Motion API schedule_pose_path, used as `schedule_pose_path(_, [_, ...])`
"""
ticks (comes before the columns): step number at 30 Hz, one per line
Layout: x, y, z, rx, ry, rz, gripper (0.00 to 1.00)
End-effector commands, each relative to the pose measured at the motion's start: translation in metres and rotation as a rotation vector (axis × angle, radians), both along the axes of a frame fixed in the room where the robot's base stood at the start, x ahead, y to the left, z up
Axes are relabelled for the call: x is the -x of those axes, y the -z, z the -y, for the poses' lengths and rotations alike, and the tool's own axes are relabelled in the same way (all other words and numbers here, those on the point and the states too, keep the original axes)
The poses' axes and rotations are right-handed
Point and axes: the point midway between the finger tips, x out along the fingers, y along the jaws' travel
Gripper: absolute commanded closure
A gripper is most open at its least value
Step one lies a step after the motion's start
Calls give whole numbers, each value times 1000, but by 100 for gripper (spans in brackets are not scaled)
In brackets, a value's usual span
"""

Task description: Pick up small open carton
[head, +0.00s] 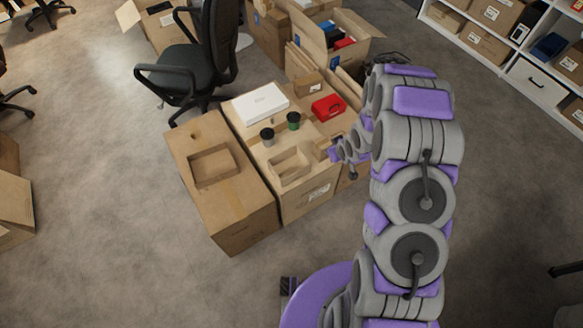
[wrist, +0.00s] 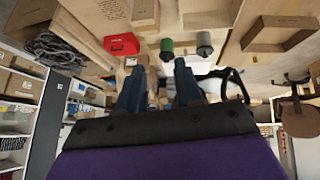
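Two small open cartons show in the head view. One open carton (head: 290,167) lies on the middle large box, close to my gripper. The other open carton (head: 212,165) lies on the left large box. In the wrist view, one open carton (wrist: 207,18) is at the top edge, partly cut off, and another (wrist: 278,34) is at the upper right. My gripper (head: 335,153) is just right of the carton on the middle box, apart from it. In the wrist view its two fingers (wrist: 158,90) are spread with nothing between them.
Two cups (head: 293,121), a red case (head: 328,107), a white box (head: 261,103) and a small carton (head: 307,84) share the middle box top. An office chair (head: 205,60) stands behind. Shelves (head: 540,85) are at the right. The floor at front left is clear.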

Motion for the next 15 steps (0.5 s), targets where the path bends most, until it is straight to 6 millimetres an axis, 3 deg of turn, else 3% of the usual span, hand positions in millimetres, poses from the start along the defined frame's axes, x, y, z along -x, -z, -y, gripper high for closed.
schedule_pose_path(1, [1, 19, -9, -18, -21, 15, 65])
schedule_pose_path(6, [2, 69, -37, -87, -81, 99, 65])
schedule_pose_path(15, [29, 141, -75, -262, -136, 258, 65])
